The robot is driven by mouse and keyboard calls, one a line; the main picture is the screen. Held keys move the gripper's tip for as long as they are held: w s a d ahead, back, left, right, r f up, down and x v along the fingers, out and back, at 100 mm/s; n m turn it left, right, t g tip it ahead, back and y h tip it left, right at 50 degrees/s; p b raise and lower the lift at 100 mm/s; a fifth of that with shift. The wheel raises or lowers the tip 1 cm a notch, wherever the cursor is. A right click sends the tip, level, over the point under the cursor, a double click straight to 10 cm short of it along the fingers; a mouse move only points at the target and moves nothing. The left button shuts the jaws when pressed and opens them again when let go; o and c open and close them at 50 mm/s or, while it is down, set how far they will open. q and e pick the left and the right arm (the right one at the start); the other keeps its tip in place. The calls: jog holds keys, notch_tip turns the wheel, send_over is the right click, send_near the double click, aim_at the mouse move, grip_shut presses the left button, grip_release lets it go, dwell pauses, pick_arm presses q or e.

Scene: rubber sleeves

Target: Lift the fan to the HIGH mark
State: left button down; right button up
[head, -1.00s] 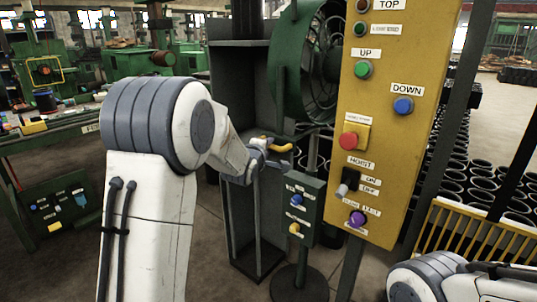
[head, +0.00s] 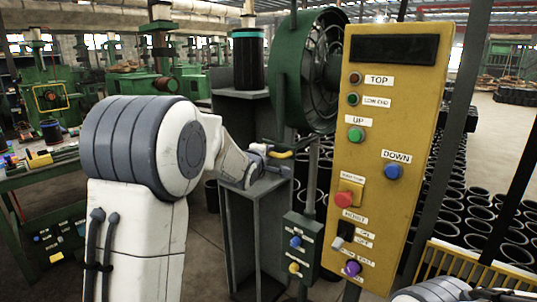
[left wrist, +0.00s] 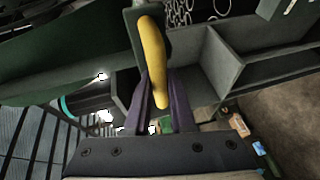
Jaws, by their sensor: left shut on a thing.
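The green fan (head: 290,72) with its dark round cage stands on a thin pole (head: 310,180) behind the yellow panel, which hides its right part. A yellow handle (head: 281,154) sticks out below the fan's ring. My left gripper (head: 262,149) is shut at this handle, and in the left wrist view its purple fingers lie on both sides of the handle (left wrist: 152,45). Below, a green box (head: 305,228) with a blue and a yellow knob sits on the pole. I cannot make out a HIGH mark. My right gripper is out of view.
The yellow panel (head: 385,175) with buttons and a dark display stands close to the right of the pole. A dark shelf (head: 240,100) with a black cylinder (head: 248,60) on it stands just behind my gripper. Several black sleeves (head: 465,215) fill the floor at right.

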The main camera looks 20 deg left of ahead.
pick_arm(q)
jog(key=shift+r, duration=0.55)
jog(key=c, duration=0.8)
grip_release()
jog(key=shift+o, duration=0.2)
jog(key=shift+f, duration=0.2)
jog(key=s+r+b, duration=0.1)
jog(key=s, duration=0.9)
jog(key=shift+s+d+r, duration=0.15)
jog(key=shift+d+r, duration=0.1)
jog(key=shift+r, duration=0.15)
